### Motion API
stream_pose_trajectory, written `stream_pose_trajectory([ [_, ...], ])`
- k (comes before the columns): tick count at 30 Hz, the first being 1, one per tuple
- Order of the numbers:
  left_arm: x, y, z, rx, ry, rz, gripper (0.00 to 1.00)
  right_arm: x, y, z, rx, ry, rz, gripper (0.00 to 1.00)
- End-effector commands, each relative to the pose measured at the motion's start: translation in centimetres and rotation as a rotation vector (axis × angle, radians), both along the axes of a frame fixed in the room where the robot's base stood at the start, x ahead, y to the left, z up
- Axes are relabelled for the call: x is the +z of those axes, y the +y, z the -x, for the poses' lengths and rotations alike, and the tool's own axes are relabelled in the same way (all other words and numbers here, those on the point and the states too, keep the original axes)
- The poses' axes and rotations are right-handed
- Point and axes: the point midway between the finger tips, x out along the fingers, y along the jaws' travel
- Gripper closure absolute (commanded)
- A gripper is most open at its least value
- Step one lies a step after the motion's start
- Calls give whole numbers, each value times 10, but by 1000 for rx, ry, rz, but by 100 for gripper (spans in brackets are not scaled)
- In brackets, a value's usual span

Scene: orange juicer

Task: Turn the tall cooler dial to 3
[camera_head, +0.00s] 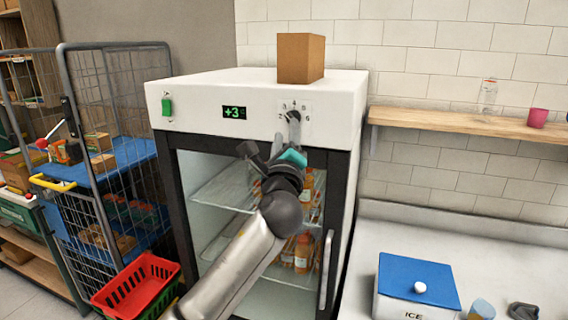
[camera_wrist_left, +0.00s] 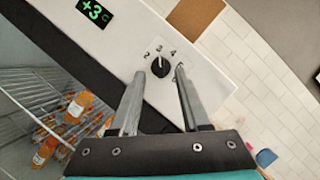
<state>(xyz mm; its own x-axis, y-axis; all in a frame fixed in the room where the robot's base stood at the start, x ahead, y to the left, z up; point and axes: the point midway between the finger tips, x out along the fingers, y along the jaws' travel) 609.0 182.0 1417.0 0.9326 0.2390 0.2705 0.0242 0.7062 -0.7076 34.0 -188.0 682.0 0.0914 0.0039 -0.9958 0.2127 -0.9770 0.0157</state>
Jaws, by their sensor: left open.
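The tall cooler (camera_head: 257,88) is a white-topped glass-door fridge with a control panel along its front. Its black dial (camera_head: 293,116) sits at the panel's right, partly hidden by my left gripper in the head view. In the left wrist view the dial (camera_wrist_left: 160,67) shows clearly, with numbers around its top. Its pale pointer mark appears to point up near the 3, but it is small. My left gripper (camera_head: 288,128) is open, its two fingers on either side of the dial with gaps showing. I cannot tell their exact depth. My right gripper is not in view.
A green display (camera_head: 234,112) reads +3 and a green switch (camera_head: 167,106) is at the panel's left. A cardboard box (camera_head: 300,58) stands on top. A wire cage trolley (camera_head: 110,150) is at left, a wooden shelf (camera_head: 460,124) and ice box (camera_head: 416,285) at right.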

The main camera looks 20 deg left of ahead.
Motion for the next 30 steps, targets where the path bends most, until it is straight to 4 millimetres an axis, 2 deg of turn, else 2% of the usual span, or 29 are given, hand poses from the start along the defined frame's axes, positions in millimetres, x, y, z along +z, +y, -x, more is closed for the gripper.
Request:
stream_pose_trajectory([
  [9, -16, -13, 49, -2, 1, 0, 54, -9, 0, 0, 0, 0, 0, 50],
  [15, -23, -19, 73, -2, 2, 0, 54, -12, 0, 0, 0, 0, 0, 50],
  [21, -25, -22, 84, 0, 1, 0, 54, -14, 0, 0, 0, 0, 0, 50],
  [30, -25, -22, 85, 0, 1, -1, 54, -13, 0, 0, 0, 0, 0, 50],
])
